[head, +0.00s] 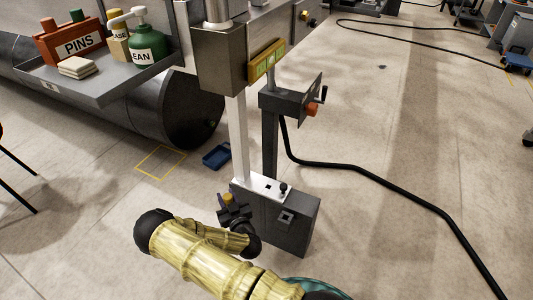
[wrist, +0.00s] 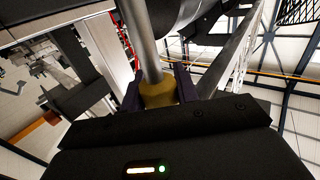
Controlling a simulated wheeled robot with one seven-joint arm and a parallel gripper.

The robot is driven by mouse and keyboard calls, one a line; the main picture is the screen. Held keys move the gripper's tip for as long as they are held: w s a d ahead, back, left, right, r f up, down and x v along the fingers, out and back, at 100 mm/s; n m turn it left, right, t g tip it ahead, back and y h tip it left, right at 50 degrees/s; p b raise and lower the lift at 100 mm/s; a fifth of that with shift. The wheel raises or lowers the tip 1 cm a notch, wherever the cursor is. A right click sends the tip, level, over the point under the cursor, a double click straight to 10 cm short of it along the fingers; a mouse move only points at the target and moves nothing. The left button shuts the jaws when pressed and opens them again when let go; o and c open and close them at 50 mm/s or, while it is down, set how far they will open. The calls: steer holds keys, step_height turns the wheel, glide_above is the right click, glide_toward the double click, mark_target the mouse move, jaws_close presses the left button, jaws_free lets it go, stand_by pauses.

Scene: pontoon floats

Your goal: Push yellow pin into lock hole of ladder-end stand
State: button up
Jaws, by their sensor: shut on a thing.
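My gripper (head: 234,211) is shut on the yellow pin (head: 228,198), low beside the left side of the dark grey stand (head: 290,228). In the wrist view the pin's yellow head (wrist: 160,94) sits between the two dark fingers, and a grey metal shaft (wrist: 142,45) runs up from it. The stand has a pale top plate (head: 262,186) with a small dark square opening and a black knob (head: 283,188). A square fitting (head: 286,217) shows on its front face. I cannot tell whether the pin touches the stand; its tip is not clear.
A pale upright post (head: 238,130) rises from the stand's left end. Behind it stands a dark post with an orange-knobbed box (head: 311,109). A black cable (head: 370,174) crosses the floor at right. A blue tray (head: 217,156) lies left of the post. A shelf (head: 105,88) holds bottles.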

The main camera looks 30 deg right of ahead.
steer(key=shift+d, duration=0.3)
steer(key=w+d+r+m+h+b, duration=0.1)
steer(key=d, duration=0.2)
steer(key=w+d+r+m+h+b, duration=0.1)
steer(key=w+d+h+b, duration=0.1)
steer(key=w+d+r+m+h+b, duration=0.1)
steer(key=d+h+b, duration=0.1)
steer(key=d, duration=0.1)
steer(key=shift+w+d+r, duration=0.3)
steer(key=shift+w, duration=0.05)
steer(key=d+r+m+g+h+b, duration=0.2)
steer(key=d+r+m+h+b, duration=0.1)
steer(key=d, duration=0.7)
steer(key=shift+w+r+g+h+b, duration=0.4)
steer(key=shift+r+h+b, duration=0.1)
steer(key=shift+r+h, duration=0.4)
steer(key=shift+y, duration=0.3)
steer(key=shift+s+f+b, duration=0.15)
steer(key=shift+f+b, duration=1.95)
steer(key=shift+f, duration=0.75)
